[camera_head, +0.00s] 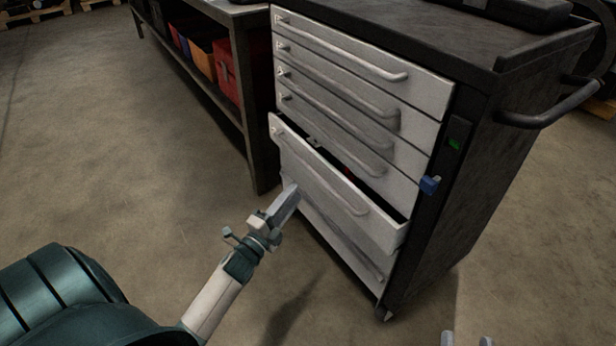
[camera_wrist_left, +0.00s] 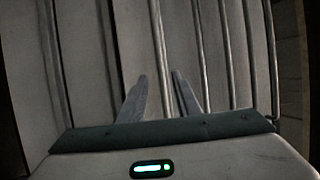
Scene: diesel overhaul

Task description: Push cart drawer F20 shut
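The grey tool cart (camera_head: 480,150) has several light-grey drawers. One low drawer (camera_head: 310,180) is pulled partly out, its dark inside showing along the top edge; I cannot read a label F20. My left gripper (camera_head: 292,192) is at the left part of this drawer's front, below and left of its handle; I cannot tell whether it touches. In the left wrist view its two fingers (camera_wrist_left: 160,82) are apart, pointing at the drawer fronts, with a handle bar showing between the tips.
The other drawers above (camera_head: 350,95) look shut. A blue piece (camera_head: 429,185) sits on the cart's front right edge. A side handle (camera_head: 550,110) sticks out right. A workbench (camera_head: 245,100) with coloured bins stands left of the cart. The floor in front is clear.

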